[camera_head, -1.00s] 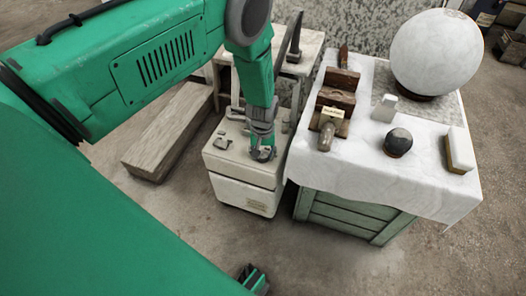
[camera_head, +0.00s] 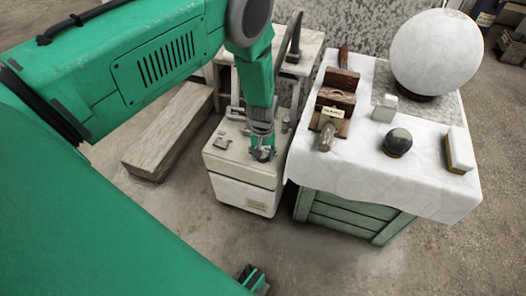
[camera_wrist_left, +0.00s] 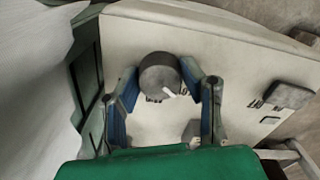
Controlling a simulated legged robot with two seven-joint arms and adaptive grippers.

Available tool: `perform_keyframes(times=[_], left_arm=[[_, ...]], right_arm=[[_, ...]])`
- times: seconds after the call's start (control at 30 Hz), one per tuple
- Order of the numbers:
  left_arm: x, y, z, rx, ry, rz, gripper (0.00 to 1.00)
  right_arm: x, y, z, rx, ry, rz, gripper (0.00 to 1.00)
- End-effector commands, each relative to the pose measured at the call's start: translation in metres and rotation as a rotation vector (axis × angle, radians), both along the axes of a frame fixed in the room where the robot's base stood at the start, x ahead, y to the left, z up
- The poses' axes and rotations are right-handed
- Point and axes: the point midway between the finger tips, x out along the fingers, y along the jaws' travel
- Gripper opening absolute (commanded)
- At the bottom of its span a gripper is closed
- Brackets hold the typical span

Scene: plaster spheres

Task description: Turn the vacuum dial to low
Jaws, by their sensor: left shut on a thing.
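The vacuum is a cream box-shaped unit (camera_head: 243,172) on the floor, and its top panel (camera_wrist_left: 235,60) fills much of the left wrist view. The dial (camera_wrist_left: 160,72) is a round grey knob with a white pointer mark facing the lower right of that view. Dark lettering beside it is partly hidden and too small to read. My left gripper (camera_head: 262,154) reaches down onto the top panel. In the left wrist view its blue-padded fingers are shut on the dial from both sides.
A cloth-covered table (camera_head: 350,165) stands close on the right with a large white sphere (camera_head: 436,52), a dark-topped knob and wooden blocks. A long wooden beam (camera_head: 168,135) lies on the left. The floor in front is clear.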

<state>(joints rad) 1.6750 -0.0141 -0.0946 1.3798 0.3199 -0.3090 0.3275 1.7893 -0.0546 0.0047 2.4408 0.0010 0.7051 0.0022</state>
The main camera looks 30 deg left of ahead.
Motion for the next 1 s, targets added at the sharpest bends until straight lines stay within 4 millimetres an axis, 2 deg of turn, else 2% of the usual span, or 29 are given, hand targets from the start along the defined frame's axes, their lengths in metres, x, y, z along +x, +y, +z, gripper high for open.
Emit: perform_keyframes(times=[0.03,0.23,0.27,0.3,0.67,0.77,1.0], left_arm=[[0.005,0.000,0.001,0.002,-0.012,0.000,0.07],[0.005,0.000,0.002,0.001,-0.014,-0.001,0.07],[0.005,0.000,0.002,0.001,-0.014,-0.001,0.46],[0.005,0.000,0.001,0.002,-0.012,-0.001,0.56],[0.002,0.000,0.004,0.001,-0.006,-0.001,0.56],[0.002,0.000,0.015,0.001,-0.006,0.000,0.56],[0.003,0.000,0.065,0.000,-0.009,0.000,0.56]], right_arm=[[0.000,0.000,0.000,0.000,0.000,0.000,0.40],[0.000,0.000,0.000,0.000,0.000,0.000,0.40],[0.000,0.000,0.000,0.000,0.000,0.000,0.40],[0.000,0.000,0.000,0.000,0.000,0.000,0.40],[-0.002,0.000,0.001,0.000,-0.002,0.000,0.40],[-0.002,0.000,0.001,0.000,-0.003,0.000,0.40],[-0.002,0.000,0.001,0.000,-0.003,0.000,0.40]])
